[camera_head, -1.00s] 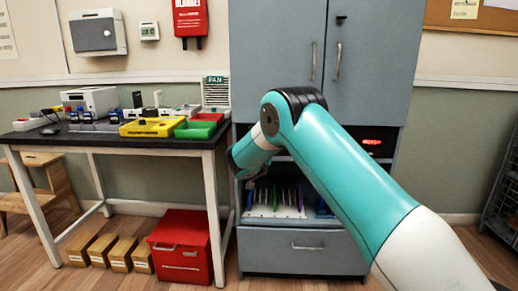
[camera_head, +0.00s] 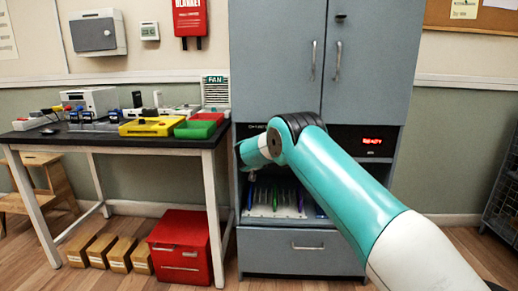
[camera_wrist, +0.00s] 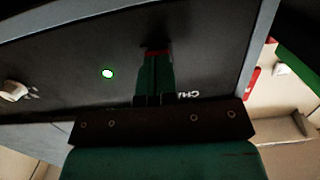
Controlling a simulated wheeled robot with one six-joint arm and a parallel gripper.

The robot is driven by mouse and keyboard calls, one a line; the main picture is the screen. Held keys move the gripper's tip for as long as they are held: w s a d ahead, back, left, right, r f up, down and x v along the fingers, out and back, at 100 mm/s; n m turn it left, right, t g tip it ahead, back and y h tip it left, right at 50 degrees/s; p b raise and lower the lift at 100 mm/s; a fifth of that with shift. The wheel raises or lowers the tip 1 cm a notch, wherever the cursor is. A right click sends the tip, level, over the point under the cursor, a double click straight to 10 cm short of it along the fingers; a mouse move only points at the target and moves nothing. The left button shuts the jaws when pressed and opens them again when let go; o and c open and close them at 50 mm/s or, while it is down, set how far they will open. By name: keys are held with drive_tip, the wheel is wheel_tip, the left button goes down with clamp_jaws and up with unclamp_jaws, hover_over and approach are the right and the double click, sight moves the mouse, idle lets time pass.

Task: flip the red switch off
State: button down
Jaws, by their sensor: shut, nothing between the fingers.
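The red switch shows only as a thin red strip (camera_wrist: 155,53) on the dark panel (camera_wrist: 80,45) in the wrist view, right at my fingertips. The fingers hide most of it, so I cannot tell its position or whether they touch it. My gripper (camera_wrist: 154,62) is shut and empty, its fingers pointing at the panel. A green light (camera_wrist: 108,73) glows on the panel left of the fingers. In the head view my arm reaches to the bay in the grey cabinet (camera_head: 275,50) and hides the switch.
A white knob (camera_wrist: 14,91) sits at the left of the wrist view. Below the arm, a rack (camera_head: 285,209) holds several upright slabs. A red display (camera_head: 372,141) glows right of the arm. The black table (camera_head: 90,138) with trays stands left of the cabinet.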

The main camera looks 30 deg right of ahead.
drive_tip(key=s+a+f+t+h+b, duration=0.1)
drive_tip(key=s+a+t+b, duration=0.1)
drive_tip(key=s+a+b, duration=0.5)
drive_tip(key=s, duration=0.4)
drive_tip(key=shift+s+a+f, duration=0.15)
drive_tip(key=shift+a+f, duration=0.2)
idle(0.4)
idle(0.3)
